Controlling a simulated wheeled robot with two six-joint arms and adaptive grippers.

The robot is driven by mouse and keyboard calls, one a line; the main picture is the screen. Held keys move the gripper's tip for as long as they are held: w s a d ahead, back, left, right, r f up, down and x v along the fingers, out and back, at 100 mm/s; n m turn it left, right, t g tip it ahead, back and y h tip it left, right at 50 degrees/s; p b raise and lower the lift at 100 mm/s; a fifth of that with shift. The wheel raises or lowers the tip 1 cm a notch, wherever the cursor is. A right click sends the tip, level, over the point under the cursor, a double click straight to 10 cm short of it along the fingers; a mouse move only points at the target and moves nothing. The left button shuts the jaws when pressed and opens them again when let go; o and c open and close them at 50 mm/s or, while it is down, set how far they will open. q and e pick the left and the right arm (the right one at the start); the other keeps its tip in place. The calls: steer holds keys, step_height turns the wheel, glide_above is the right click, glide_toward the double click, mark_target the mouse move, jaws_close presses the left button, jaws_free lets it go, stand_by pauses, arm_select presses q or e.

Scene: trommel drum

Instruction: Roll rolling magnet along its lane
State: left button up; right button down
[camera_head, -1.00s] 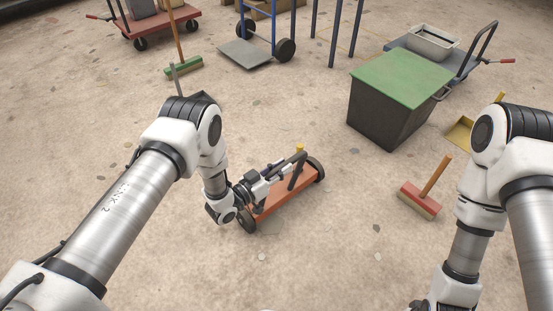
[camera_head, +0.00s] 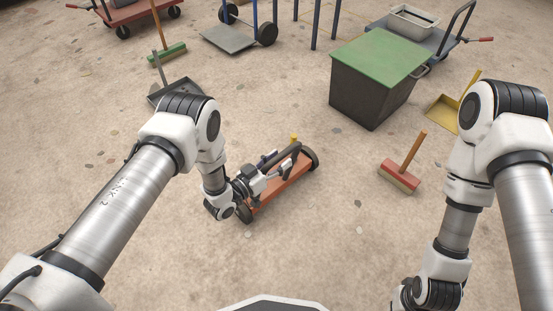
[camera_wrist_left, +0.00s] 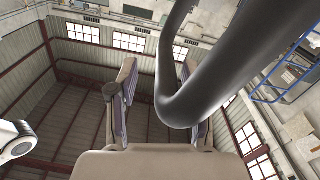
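The rolling magnet (camera_head: 283,192) is an orange bar with black wheels at its ends, standing on the floor at mid-picture in the head view. A dark bent handle tube rises from it. My left gripper (camera_head: 282,163) is at this handle. In the left wrist view the handle (camera_wrist_left: 185,100) runs between the two fingers of the left gripper (camera_wrist_left: 157,72). The fingers stand apart, with a gap between the left finger and the tube. The tube covers part of the right finger, so contact there is hidden. My right gripper is out of view. No lane marking is clear.
A dark bin with a green lid (camera_head: 378,70) stands beyond the magnet. A red broom (camera_head: 400,176) is to its right, a yellow dustpan (camera_head: 442,113) farther right. A dark dustpan (camera_head: 172,90) and green broom (camera_head: 167,54) lie upper left. Floor around the magnet is clear.

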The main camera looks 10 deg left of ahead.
arm_select(q)
steer(key=shift+a, duration=0.1)
steer(key=v, duration=1.1)
steer(key=shift+s+a, duration=0.25)
steer(key=shift+s, duration=0.1)
steer(key=s+a+f+n+g+y, duration=0.25)
steer(key=s+g+y, duration=0.2)
steer(key=s, duration=0.35)
steer(key=s+a+f+n+g+y, duration=0.1)
steer(key=s+a+f+g+y, duration=0.15)
steer(key=s+a+g, duration=0.4)
steer(key=s+f+n+g+y, duration=0.2)
steer(key=s+g+y, duration=0.15)
steer(key=s, duration=0.65)
step_height(320, 180, up, 35)
steer(key=p, duration=3.4)
steer(key=shift+s+a+p, duration=0.25)
steer(key=shift+s+p, duration=0.1)
steer(key=shift+p, duration=0.05)
